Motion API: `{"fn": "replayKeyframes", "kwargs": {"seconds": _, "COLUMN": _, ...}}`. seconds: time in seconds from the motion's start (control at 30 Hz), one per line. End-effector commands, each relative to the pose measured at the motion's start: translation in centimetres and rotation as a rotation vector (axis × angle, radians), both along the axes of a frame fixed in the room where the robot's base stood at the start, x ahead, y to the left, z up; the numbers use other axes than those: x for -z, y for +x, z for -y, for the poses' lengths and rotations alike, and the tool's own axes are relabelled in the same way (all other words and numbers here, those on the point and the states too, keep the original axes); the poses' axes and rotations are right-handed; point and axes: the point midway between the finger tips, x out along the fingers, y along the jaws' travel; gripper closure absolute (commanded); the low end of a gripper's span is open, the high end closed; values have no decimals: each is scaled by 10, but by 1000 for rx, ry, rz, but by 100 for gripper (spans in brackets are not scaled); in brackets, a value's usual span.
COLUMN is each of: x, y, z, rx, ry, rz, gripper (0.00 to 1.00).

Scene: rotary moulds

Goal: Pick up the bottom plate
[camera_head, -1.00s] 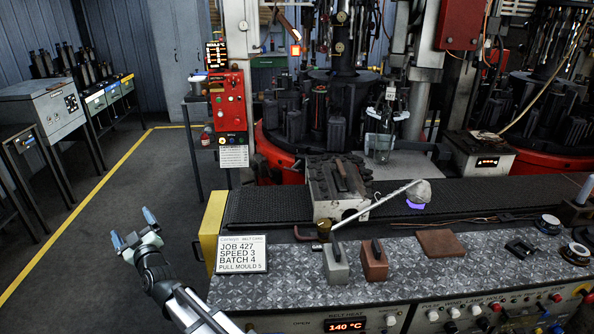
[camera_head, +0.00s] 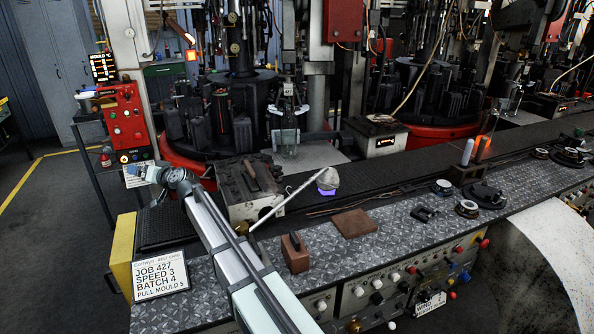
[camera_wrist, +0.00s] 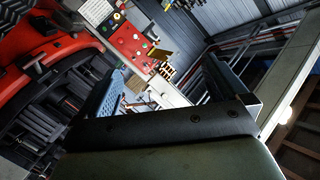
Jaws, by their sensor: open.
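A flat, rust-brown square plate (camera_head: 354,223) lies on the patterned metal bench top. It is the only plain flat plate I can make out; I cannot tell for sure that it is the bottom plate. My gripper (camera_head: 146,172) is raised over the left end of the bench, near the red control box, far to the left of the plate. It is open and empty. In the wrist view my gripper (camera_wrist: 170,88) shows its fingers wide apart with nothing between them; the plate is not in that view.
A brown block with a handle (camera_head: 295,254) stands left of the plate. A job sign (camera_head: 160,277) stands at the bench's left end. My arm crosses the bench's left part.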

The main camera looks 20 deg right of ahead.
Motion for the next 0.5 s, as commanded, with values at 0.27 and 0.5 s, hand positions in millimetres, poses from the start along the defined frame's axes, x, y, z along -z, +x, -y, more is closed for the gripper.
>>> {"fn": "replayKeyframes", "kwargs": {"seconds": 0.27, "x": -27, "y": 29, "z": 118, "rx": 4, "ry": 246, "rz": -244, "gripper": 0}}
{"fn": "replayKeyframes", "kwargs": {"seconds": 0.5, "x": -57, "y": 30, "z": 219, "rx": -8, "ry": 451, "rz": -438, "gripper": 0}}
